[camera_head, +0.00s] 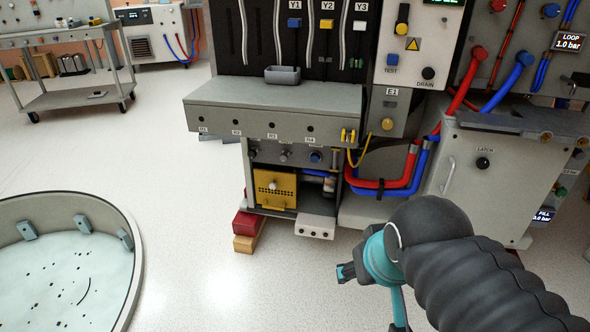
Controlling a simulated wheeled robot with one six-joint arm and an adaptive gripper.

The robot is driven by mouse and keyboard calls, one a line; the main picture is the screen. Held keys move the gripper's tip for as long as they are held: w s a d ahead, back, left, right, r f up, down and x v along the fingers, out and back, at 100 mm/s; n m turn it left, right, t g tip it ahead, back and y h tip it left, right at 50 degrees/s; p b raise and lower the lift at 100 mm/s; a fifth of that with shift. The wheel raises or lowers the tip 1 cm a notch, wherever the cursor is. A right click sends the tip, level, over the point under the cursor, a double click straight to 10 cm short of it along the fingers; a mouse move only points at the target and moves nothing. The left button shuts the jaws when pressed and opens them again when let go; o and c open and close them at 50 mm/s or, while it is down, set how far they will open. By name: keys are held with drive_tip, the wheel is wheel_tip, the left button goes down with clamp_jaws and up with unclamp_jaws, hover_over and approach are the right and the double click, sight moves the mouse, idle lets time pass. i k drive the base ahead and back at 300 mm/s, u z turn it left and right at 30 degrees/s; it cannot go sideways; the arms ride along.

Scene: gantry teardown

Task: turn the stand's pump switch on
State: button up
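The stand (262,95) is a grey machine at centre, with labelled controls. No label that I can read says pump, so I cannot tell which control is the pump switch. A blue TEST button (392,60), a black DRAIN knob (428,73) and a yellow-and-black control (402,20) are on its upright panel. A black LATCH knob (483,163) is on the grey cabinet at right. My gripper (344,272) is low in front of the stand, over the floor, apart from everything. Its dark fingers are small and point left; their opening is unclear.
A round basin (132,262) stands at lower left. Red and blue hoses (415,165) loop between stand and cabinet. A cart (75,98) is at back left. The floor between basin and stand is clear.

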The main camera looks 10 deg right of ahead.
sight(252, 154)
drive_tip(key=u, duration=0.45)
drive_tip(key=k, duration=0.6)
drive_tip(key=u, duration=0.85)
drive_tip(key=i, duration=0.9)
drive_tip(key=z, duration=0.65)
